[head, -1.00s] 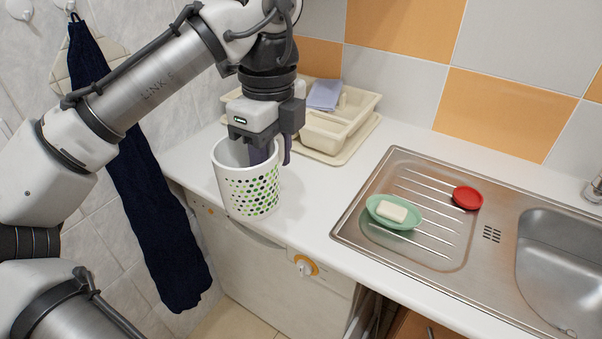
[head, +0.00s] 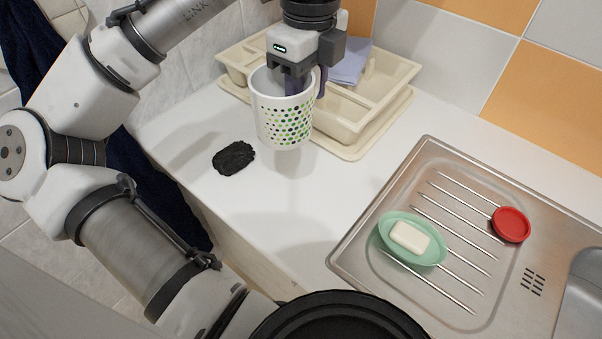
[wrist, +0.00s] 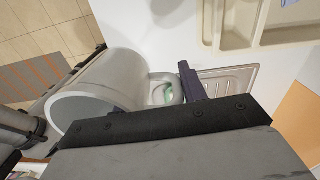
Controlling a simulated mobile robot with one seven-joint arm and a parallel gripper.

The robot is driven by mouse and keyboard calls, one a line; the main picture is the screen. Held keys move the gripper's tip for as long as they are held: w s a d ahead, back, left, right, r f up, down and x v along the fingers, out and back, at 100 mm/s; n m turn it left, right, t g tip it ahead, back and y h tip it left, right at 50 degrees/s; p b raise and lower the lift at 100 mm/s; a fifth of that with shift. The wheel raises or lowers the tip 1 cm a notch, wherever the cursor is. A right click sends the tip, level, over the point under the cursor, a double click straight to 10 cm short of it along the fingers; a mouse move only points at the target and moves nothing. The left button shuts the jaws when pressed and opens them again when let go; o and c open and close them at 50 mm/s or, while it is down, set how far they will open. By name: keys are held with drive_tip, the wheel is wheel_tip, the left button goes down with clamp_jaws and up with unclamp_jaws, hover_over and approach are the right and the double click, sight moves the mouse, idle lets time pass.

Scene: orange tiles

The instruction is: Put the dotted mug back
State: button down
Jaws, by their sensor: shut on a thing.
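The dotted mug (head: 283,122) is white with green, purple and dark dots. My gripper (head: 303,85) is shut on it at its right side, and the mug hangs upright above the white counter, just in front of the cream dish rack (head: 338,118). In the wrist view the mug (wrist: 103,88) fills the left, with its handle beside the dark finger. The exact grip on the handle is partly hidden.
A black scourer-like pad (head: 233,158) lies on the counter (head: 195,135) left of the mug. A green dish with a soap bar (head: 410,238) and a red round item (head: 511,224) rest on the steel drainboard (head: 352,250). A bluish cloth (head: 350,66) is in the rack.

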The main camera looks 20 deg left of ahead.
wheel_tip(320, 180, down, 18)
drive_tip(key=shift+s+r+p, duration=0.1)
drive_tip(key=shift+p, duration=0.55)
drive_tip(key=shift+f, duration=0.2)
drive_tip(key=c, duration=0.8)
unclamp_jaws()
drive_tip(key=shift+r, duration=0.15)
wheel_tip(320, 180, up, 12)
drive_tip(key=b, duration=0.1)
